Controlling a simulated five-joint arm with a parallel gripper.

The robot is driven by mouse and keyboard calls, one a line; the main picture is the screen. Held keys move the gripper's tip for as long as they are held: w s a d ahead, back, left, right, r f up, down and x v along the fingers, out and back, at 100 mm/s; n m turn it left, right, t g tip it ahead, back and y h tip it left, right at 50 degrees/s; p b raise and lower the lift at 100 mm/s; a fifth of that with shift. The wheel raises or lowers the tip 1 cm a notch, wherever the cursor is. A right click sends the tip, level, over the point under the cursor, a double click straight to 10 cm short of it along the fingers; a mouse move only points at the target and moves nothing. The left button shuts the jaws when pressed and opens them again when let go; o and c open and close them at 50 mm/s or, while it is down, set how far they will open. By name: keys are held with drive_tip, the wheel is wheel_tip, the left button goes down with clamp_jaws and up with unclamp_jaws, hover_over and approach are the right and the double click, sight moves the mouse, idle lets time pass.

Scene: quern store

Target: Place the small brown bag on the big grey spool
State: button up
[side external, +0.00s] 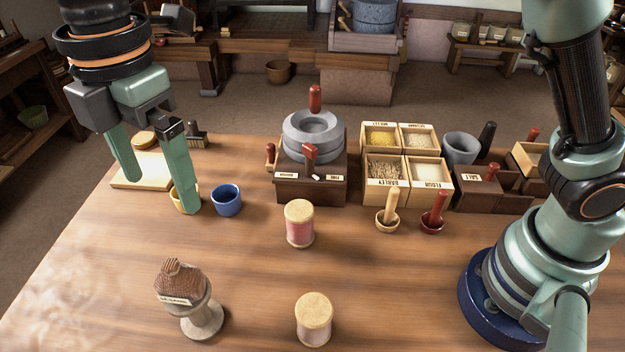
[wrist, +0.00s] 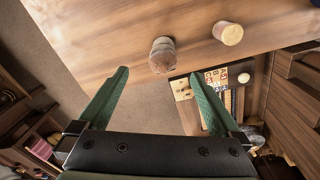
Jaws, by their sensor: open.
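The small brown bag (side external: 180,283) rests on top of the big grey spool (side external: 203,318) near the front left of the table in the side view. It is slightly tilted and bears a pale label. My gripper (side external: 161,194) is open and empty, above the table behind and apart from the bag and spool. In the wrist view my gripper (wrist: 161,75) also shows both fingers spread. A brownish round shape (wrist: 162,55) lies beyond the fingertips there, probably the bag on its spool.
A pink spool (side external: 299,226) and a cream spool (side external: 313,322) stand at the middle and front. A blue cup (side external: 227,201) and yellow cup (side external: 178,202) are near my fingers. A quern (side external: 312,140) and grain boxes (side external: 386,168) stand behind.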

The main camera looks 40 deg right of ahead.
drive_tip(key=w+d+r+m+t, duration=0.15)
drive_tip(key=d+m, duration=0.35)
drive_tip(key=d, duration=0.6)
drive_tip(key=w+d+r+m+t, duration=0.1)
drive_tip(key=d+r+m, duration=0.2)
drive_tip(key=d+m, duration=0.5)
drive_tip(key=s+d+f+m+t, duration=0.1)
drive_tip(key=s+d+f+m, duration=0.1)
drive_tip(key=d, duration=0.4)
drive_tip(key=s+d+f+m+t, duration=0.1)
drive_tip(key=s+d+f+m, duration=0.1)
drive_tip(key=d+m, duration=0.2)
drive_tip(key=s+d+f+m+t, duration=0.1)
drive_tip(key=s+d+m, duration=0.2)
drive_tip(key=d, duration=0.5)
drive_tip(key=shift+d+f, duration=0.3)
drive_tip(key=shift+f, duration=0.1)
drive_tip(key=shift+d+m, duration=0.1)
drive_tip(key=shift+m, duration=0.2)
